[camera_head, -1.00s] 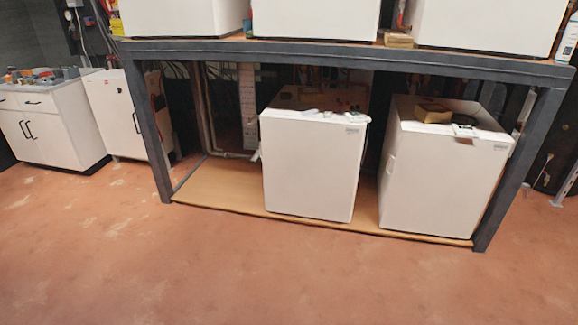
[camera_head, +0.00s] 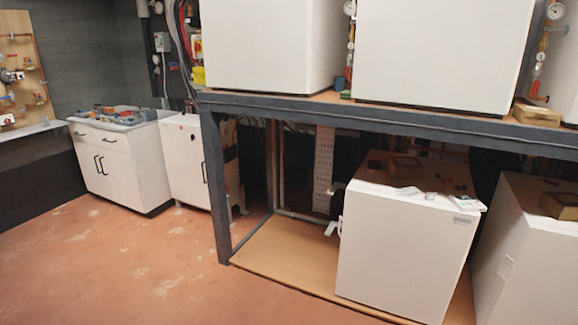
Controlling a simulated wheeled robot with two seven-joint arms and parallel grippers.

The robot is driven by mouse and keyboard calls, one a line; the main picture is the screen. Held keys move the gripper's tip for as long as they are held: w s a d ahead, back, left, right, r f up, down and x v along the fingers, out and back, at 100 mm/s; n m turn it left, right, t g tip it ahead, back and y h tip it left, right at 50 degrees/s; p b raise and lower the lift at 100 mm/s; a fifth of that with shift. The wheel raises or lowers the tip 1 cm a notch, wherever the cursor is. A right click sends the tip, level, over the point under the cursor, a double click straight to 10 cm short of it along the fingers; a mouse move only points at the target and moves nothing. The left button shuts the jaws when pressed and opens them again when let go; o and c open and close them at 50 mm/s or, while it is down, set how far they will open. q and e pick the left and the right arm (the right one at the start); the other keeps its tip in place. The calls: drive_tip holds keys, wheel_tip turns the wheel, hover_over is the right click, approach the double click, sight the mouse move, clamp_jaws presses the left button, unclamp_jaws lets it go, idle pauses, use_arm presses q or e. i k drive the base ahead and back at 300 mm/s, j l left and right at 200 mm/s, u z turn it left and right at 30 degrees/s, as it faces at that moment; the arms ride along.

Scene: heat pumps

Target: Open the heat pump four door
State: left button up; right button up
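Several white box-shaped heat pumps stand on a dark metal rack. On the upper shelf are an upper left unit (camera_head: 268,45) and an upper middle unit (camera_head: 440,50), with part of another at the right edge. On the lower board are a lower left unit (camera_head: 405,250), its front closed, and a lower right unit (camera_head: 525,255), cut off by the frame. I cannot tell which one is number four. The lower left unit has a small white handle-like part (camera_head: 340,227) on its left side. Neither of my grippers shows in the head view.
The rack's dark post (camera_head: 217,190) and shelf beam (camera_head: 360,122) frame the lower units. White cabinets (camera_head: 120,160) stand against the back left wall. A wooden tool board (camera_head: 22,70) hangs at far left. The reddish floor (camera_head: 150,265) in front is clear.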

sight(405, 259)
drive_tip(key=i+j, duration=0.15)
drive_tip(key=i, duration=0.4)
drive_tip(key=i+j+u, duration=0.1)
drive_tip(key=i, duration=0.45)
drive_tip(key=i+j, duration=0.15)
drive_tip(key=i, duration=0.4)
drive_tip(key=j+u, duration=0.05)
